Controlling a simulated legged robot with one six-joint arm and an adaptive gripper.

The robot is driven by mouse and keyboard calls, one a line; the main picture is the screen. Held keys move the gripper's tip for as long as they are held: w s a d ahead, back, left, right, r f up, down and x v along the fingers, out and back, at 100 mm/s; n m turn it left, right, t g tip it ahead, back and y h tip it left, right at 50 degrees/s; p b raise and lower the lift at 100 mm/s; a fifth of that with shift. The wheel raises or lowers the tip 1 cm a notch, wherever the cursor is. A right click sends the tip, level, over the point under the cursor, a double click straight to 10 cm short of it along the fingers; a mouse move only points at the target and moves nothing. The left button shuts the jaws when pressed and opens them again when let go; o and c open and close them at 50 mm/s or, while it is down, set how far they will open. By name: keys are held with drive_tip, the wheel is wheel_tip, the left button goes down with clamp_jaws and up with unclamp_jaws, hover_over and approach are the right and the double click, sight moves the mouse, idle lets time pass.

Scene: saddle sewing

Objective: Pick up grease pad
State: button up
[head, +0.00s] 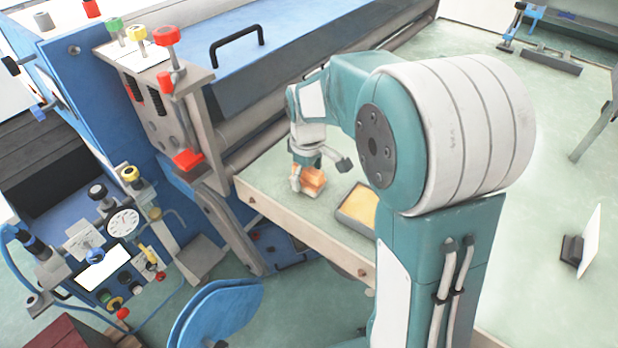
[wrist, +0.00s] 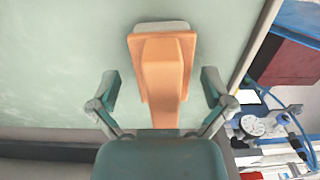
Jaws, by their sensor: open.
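The grease pad seems to be the orange-tan block with a raised handle-like middle (wrist: 162,62). In the wrist view it lies on the pale green table top, with a whitish edge showing at its far end. In the head view it is the small orange block (head: 313,178) near the table's left edge. My gripper (wrist: 160,88) is open, with one finger on each side of the block's near part and visible gaps to both. In the head view my gripper (head: 318,163) is right at the block and partly hides it.
A dark-rimmed tray with a yellowish inside (head: 356,206) lies on the table (head: 285,205) to the right of the block, partly behind my arm. A blue machine with rollers (head: 290,65) stands behind the table. A control panel (head: 105,262) is at the left.

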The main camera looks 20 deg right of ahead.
drive_tip(key=shift+a, duration=0.2)
drive_tip(key=c, duration=1.2)
drive_tip(key=shift+r, duration=0.45)
wheel_tip(320, 180, up, 3)
drive_tip(key=shift+f, duration=0.2)
drive_tip(key=s+a+r, duration=0.2)
drive_tip(key=s+r, duration=0.7)
drive_tip(key=s, duration=0.5)
drive_tip(key=shift+a+r, duration=0.25)
